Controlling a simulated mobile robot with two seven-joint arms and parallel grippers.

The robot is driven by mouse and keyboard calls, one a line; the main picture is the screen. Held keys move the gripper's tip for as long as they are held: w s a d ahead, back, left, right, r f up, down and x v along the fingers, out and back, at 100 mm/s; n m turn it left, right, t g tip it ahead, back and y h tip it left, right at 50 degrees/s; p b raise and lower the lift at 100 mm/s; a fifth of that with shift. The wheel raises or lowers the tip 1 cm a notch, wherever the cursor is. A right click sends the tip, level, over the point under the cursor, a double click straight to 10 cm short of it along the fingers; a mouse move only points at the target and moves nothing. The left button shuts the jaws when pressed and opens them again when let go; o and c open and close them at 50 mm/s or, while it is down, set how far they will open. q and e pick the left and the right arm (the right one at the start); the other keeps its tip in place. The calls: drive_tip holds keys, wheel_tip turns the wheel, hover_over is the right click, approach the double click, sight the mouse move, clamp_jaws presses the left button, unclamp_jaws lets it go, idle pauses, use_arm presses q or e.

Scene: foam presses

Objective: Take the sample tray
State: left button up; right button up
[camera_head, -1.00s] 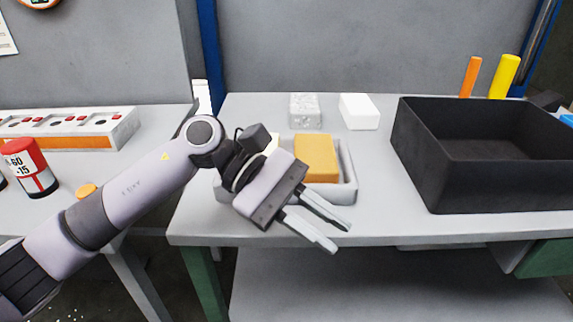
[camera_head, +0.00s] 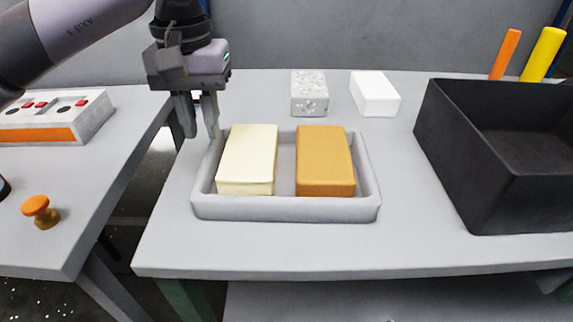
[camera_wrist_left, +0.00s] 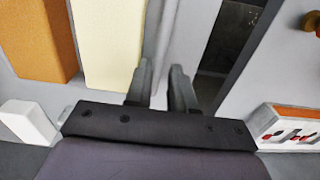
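The sample tray (camera_head: 285,209) is a light grey, shallow tray on the grey table. It holds a cream foam block (camera_head: 247,160) on the left and an orange-brown foam block (camera_head: 325,162) on the right. My left gripper (camera_head: 202,134) points down at the tray's back left corner, fingers apart with a gap between them. In the left wrist view, the two fingers (camera_wrist_left: 162,88) are near the tray's side wall (camera_wrist_left: 158,40), beside the cream block. I cannot tell whether a finger touches the wall. My right gripper is not in view.
A speckled grey block (camera_head: 309,93) and a white block (camera_head: 375,94) lie behind the tray. A large black bin (camera_head: 480,185) stands to the right. A side table at left carries a button panel (camera_head: 55,118) and an orange knob (camera_head: 40,211). A gap separates the tables.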

sight(208, 157)
use_arm(q)
wheel_tip(208, 157, down, 5)
drive_tip(key=shift+s+f, duration=0.1)
drive_tip(key=shift+f, duration=0.1)
clamp_jaws()
drive_tip(key=shift+r, duration=0.15)
